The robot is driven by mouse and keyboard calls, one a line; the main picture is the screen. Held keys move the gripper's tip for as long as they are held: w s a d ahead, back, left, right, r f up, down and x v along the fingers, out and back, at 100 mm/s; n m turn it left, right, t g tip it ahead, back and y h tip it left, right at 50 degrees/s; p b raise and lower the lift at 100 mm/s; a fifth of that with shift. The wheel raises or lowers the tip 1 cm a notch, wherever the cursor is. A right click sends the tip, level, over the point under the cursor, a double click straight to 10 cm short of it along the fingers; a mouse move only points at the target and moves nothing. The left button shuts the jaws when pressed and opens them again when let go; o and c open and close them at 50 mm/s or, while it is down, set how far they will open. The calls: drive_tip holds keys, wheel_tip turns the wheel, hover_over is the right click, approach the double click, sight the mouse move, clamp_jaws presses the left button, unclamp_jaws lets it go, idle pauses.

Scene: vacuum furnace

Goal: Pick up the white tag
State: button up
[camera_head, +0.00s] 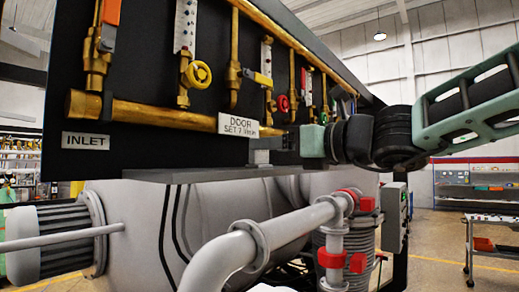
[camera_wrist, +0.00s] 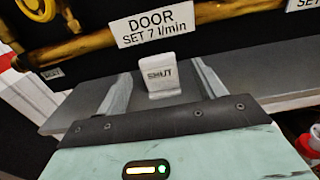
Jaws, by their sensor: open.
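The white tag (camera_wrist: 161,76), marked "SHUT", stands tilted back on a grey ledge (camera_wrist: 245,80) in the wrist view. My gripper (camera_wrist: 161,69) is open, with one finger on each side of the tag and a visible gap to both. In the head view my gripper (camera_head: 268,144) reaches in from the right, low over the ledge (camera_head: 205,174) and just below the "DOOR SET 7 l/min" label. A small pale patch shows under the fingers there; I cannot tell if it is the tag.
The DOOR label (camera_head: 238,125) and a brass pipe (camera_head: 165,113) are close above the ledge on the black panel. Valves with coloured handles, such as a yellow wheel (camera_head: 199,74), stick out higher up. A grey pipe with red clamps (camera_head: 300,222) rises below the arm.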

drive_tip(key=p+x, duration=0.2)
drive_tip(key=x, duration=0.2)
drive_tip(key=shift+a, duration=0.15)
drive_tip(key=c, duration=1.1)
drive_tip(key=shift+o, duration=0.2)
